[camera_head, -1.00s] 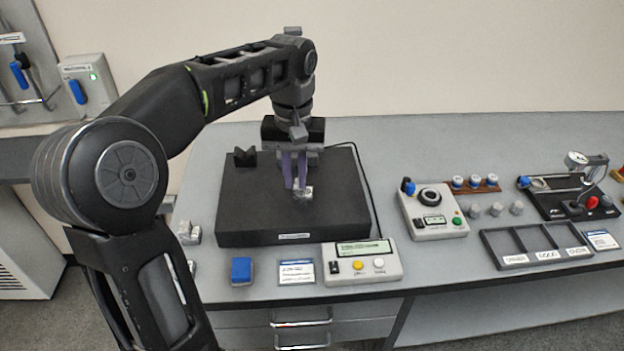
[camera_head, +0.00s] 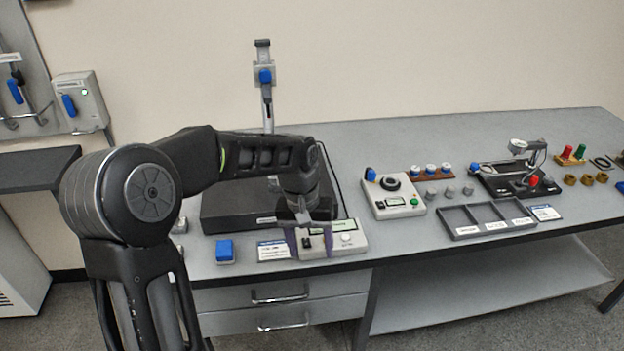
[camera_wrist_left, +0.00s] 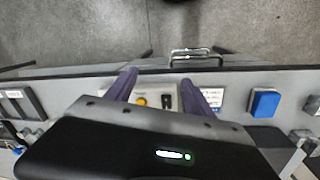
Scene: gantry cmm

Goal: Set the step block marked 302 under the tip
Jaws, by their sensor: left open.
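My left gripper (camera_head: 315,250) is open, its two purple fingers pointing down over the control box (camera_head: 355,246) at the table's front. In the left wrist view the gripper (camera_wrist_left: 159,78) has its fingers either side of the box's yellow button (camera_wrist_left: 141,101), with nothing held between them. Grey metal blocks (camera_head: 180,226) stand left of the black plate (camera_head: 225,212); they also show at the right of the wrist view (camera_wrist_left: 302,136). I cannot read a 302 mark. The upright column (camera_head: 266,95) with a blue knob rises behind my arm. The tip and the plate's middle are hidden by my arm.
A blue block (camera_head: 225,250) and a label card (camera_head: 272,250) lie at the front edge. To the right are a dial box (camera_head: 393,205), an empty three-part tray (camera_head: 463,230) and a black gauge stand (camera_head: 505,187).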

